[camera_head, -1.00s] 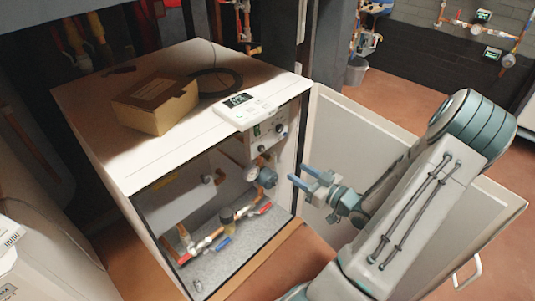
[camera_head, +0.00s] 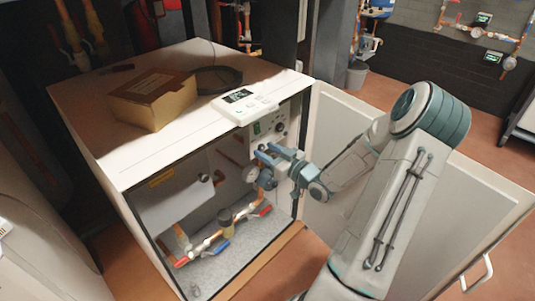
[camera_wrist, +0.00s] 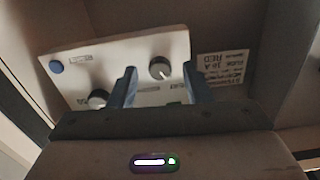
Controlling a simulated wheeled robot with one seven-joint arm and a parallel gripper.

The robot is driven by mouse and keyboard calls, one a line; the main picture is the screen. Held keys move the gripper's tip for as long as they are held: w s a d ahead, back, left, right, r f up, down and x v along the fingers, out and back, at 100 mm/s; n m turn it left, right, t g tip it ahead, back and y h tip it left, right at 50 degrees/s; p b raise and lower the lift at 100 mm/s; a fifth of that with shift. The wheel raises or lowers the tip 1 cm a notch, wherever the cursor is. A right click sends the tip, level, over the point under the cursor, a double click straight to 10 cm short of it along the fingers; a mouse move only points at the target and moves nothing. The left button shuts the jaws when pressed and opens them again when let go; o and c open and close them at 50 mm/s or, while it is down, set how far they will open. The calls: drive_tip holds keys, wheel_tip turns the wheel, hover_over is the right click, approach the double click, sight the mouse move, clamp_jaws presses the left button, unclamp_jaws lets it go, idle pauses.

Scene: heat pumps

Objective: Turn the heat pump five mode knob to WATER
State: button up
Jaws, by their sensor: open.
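The heat pump (camera_head: 110,150) is a white cabinet with its front open. A control panel (camera_head: 266,128) with dark knobs is inside at the upper right, and it also shows in the wrist view (camera_wrist: 125,62). In the wrist view one knob (camera_wrist: 160,68) appears between my fingers, beyond the tips; another knob (camera_wrist: 97,98) is to the left of them. I cannot read the labels or tell which is the mode knob. My gripper (camera_head: 264,153) is open and empty at the cabinet opening, in front of the panel; it also shows in the wrist view (camera_wrist: 161,84).
The open cabinet door (camera_head: 345,125) stands to the right, beside my arm. Pipes and valves (camera_head: 222,232) fill the lower cabinet. A cardboard box (camera_head: 152,101) and a controller with a display (camera_head: 246,103) lie on top. A label (camera_wrist: 223,68) is right of the panel.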

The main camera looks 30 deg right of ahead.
clamp_jaws()
drive_tip(key=shift+p, duration=0.4)
drive_tip(key=shift+r+m+p, duration=0.25)
drive_tip(key=shift+m+p, duration=0.75)
drive_tip(key=shift+p, duration=0.25)
drive_tip(key=m+p, duration=0.2)
drive_tip(key=p, duration=0.1)
drive_tip(key=shift+m, duration=0.3)
drive_tip(key=m+p, duration=0.3)
drive_tip(key=shift+f+m, duration=0.1)
drive_tip(key=shift+m, duration=0.2)
drive_tip(key=shift+f+m+p, duration=0.2)
drive_tip(key=shift+m+p, duration=1.1)
drive_tip(key=shift+m, duration=0.5)
